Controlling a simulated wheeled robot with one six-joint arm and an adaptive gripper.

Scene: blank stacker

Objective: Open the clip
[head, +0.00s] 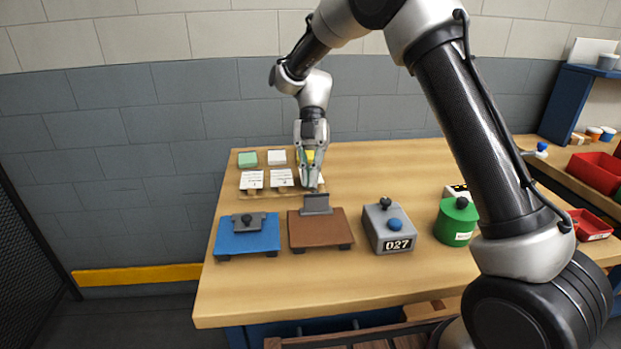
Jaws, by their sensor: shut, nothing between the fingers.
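A brown board (321,234) on short dark feet lies near the middle of the table, with a grey clip plate (316,204) standing upright at its back edge. A blue board (247,242) lies to its left; its grey clip (240,219) lies low and carries a black knob. My gripper (313,186) points down just behind and above the upright plate, with its fingers together and nothing visible between them. I cannot tell whether the fingertips touch the plate. The back of the upright plate is hidden.
White cards (281,177), a green block (247,159) and a white block (277,157) lie behind. The table's front (290,290) is clear.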

